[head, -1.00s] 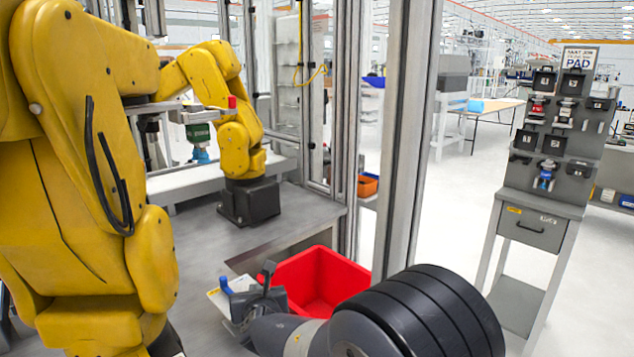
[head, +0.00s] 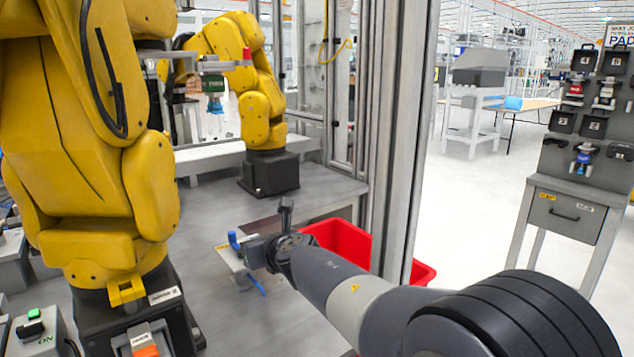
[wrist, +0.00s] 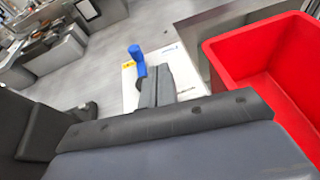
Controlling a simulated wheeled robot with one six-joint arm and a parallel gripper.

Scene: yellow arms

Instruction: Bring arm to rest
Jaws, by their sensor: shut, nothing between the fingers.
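My arm (head: 345,285) reaches from the lower right towards the left, over the grey work surface. My gripper (head: 252,252) is at its far end, dark and partly seen from behind. In the wrist view my gripper (wrist: 155,88) shows its fingers together with nothing seen between them. They are over a white plate (wrist: 128,88), beside a blue upright piece (wrist: 137,58). The blue piece (head: 234,240) and white plate (head: 228,256) also show just left of my gripper in the head view. I cannot tell whether my gripper touches them.
A red bin (head: 340,238) stands right behind my arm, partly hidden; it also fills the right of the wrist view (wrist: 262,62). A big yellow arm (head: 95,180) stands close on the left, another yellow arm (head: 262,100) behind. A metal post (head: 392,150) rises beyond my arm.

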